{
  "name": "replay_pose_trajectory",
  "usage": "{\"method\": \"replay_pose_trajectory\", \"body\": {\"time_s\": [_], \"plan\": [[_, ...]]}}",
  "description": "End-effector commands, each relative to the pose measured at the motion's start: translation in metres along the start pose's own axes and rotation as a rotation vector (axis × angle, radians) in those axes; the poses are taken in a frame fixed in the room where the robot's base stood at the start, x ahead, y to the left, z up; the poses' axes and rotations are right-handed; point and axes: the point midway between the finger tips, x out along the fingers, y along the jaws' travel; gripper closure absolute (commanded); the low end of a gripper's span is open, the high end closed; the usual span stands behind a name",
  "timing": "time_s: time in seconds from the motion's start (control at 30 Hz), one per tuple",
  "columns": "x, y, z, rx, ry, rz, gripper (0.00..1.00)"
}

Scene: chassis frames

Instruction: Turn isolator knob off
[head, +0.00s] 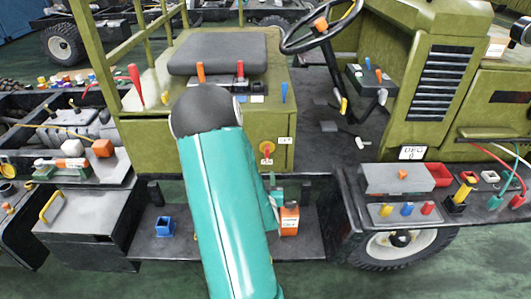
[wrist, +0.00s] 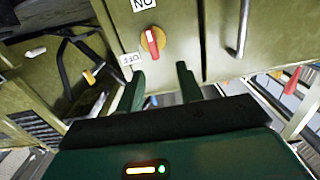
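The isolator knob (head: 267,149) is a red bar handle on a yellow round base, on the olive panel below the seat. In the wrist view the knob (wrist: 152,41) appears just beyond the fingertips, with its bar roughly upright in the picture. A white ON label (wrist: 143,4) is above it there and an OFF label (wrist: 131,59) is at its lower left, both upside down. My gripper (wrist: 160,70) is open, its two green fingers apart with nothing between them and not touching the knob. In the head view my arm hides most of the gripper.
A metal handle (wrist: 241,32) stands out from the panel to the right of the knob in the wrist view. In the head view an orange box (head: 289,218) and a blue holder (head: 165,227) sit on the step below. The steering wheel (head: 320,27) is above right.

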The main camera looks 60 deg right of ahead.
Motion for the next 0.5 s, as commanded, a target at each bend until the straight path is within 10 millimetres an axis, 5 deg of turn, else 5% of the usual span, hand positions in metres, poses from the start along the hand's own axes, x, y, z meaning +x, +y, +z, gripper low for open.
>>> {"method": "replay_pose_trajectory", "body": {"time_s": [0.23,0.5], "plan": [[0.006,0.013,0.002,-0.013,0.041,0.011,0.64],[0.053,0.012,0.000,-0.013,0.041,0.009,0.64]]}}
